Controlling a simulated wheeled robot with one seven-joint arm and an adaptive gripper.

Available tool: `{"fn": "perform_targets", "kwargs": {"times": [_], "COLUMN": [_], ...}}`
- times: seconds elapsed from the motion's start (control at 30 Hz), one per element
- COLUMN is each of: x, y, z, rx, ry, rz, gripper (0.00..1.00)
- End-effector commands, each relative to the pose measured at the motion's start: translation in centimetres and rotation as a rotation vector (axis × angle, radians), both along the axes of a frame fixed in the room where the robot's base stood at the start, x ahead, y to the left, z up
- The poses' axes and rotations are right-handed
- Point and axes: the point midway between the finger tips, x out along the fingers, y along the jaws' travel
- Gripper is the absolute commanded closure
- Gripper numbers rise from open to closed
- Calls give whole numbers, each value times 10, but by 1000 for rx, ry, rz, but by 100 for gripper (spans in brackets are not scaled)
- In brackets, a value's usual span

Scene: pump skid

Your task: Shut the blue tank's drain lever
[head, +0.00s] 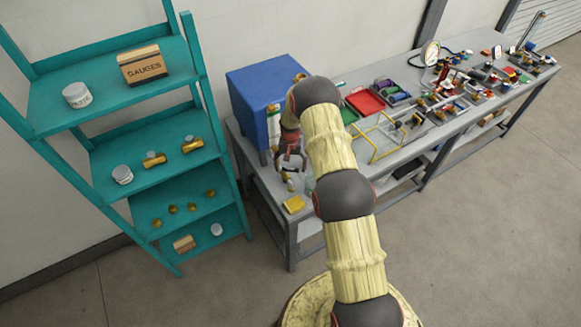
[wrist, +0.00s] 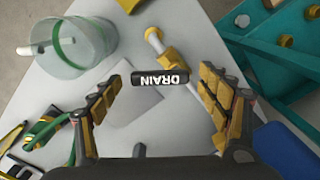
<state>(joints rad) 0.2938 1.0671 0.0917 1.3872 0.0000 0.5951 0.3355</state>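The blue tank (head: 262,90) stands at the left end of the grey bench. The drain lever's black grip (wrist: 160,78), with white DRAIN lettering, lies crosswise in the middle of the wrist view. A brass fitting (wrist: 172,62) and a pale rod (wrist: 155,40) show just beyond it. My gripper (wrist: 161,84) is open, with one finger on each side of the grip and visible gaps to both. In the head view my gripper (head: 290,163) is low in front of the tank, and the lever there is too small and covered to make out.
A clear beaker (wrist: 75,45) with a green band stands left of my gripper. Green-handled pliers (wrist: 42,130) lie at lower left. A teal shelf (head: 118,85) stands close left of the bench. A yellow wire frame (head: 378,137) and a red tray (head: 366,101) lie right of my arm.

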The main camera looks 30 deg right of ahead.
Motion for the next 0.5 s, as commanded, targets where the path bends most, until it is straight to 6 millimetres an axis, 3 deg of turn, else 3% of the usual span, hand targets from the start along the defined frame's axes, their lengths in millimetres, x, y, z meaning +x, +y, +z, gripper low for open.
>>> {"fn": "perform_targets", "kwargs": {"times": [0.5], "x": [0], "y": [0], "z": [0], "rx": [0], "ry": [0], "rz": [0], "gripper": [55]}}
